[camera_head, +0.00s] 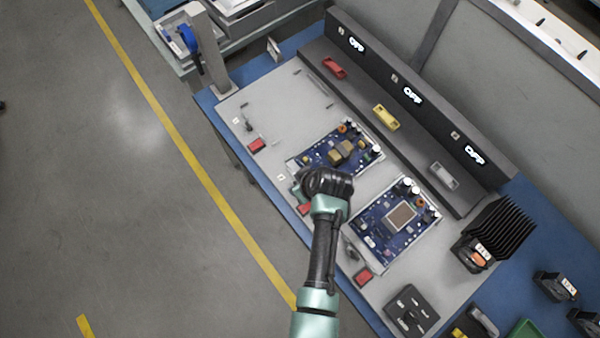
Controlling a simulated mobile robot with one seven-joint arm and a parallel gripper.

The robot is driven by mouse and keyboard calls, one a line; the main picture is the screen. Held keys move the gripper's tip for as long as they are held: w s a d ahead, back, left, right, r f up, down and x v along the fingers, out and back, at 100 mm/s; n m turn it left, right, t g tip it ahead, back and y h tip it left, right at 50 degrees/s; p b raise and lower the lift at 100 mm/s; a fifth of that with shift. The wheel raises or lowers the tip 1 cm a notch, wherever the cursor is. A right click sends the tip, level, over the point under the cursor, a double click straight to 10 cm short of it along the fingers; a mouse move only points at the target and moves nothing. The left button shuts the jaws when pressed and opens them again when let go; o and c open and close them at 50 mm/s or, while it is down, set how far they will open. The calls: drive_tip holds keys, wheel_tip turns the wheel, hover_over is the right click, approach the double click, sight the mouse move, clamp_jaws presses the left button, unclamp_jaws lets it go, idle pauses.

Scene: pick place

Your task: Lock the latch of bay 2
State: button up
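Three bays lie along the grey work plate (278,108). The middle one, which I take for bay 2, holds a blue circuit board (318,157) with tan blocks on it. My gripper (313,186) is at the near-left edge of this board, over its latch area. A red block (305,209) shows just below the gripper there. The latch itself is mostly hidden behind my gripper and wrist, so its position cannot be told. The fingers are also hidden; I cannot see whether they are open or shut.
Another board (373,226) fills the right bay, with a red block (363,275) beside it. The left bay is empty, with its red block (257,145). A dark panel (430,105) with OFF displays runs behind. A black finned heatsink (500,228) stands right.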

drive_tip(key=shift+f, duration=0.1)
drive_tip(key=shift+c, duration=0.2)
clamp_jaws()
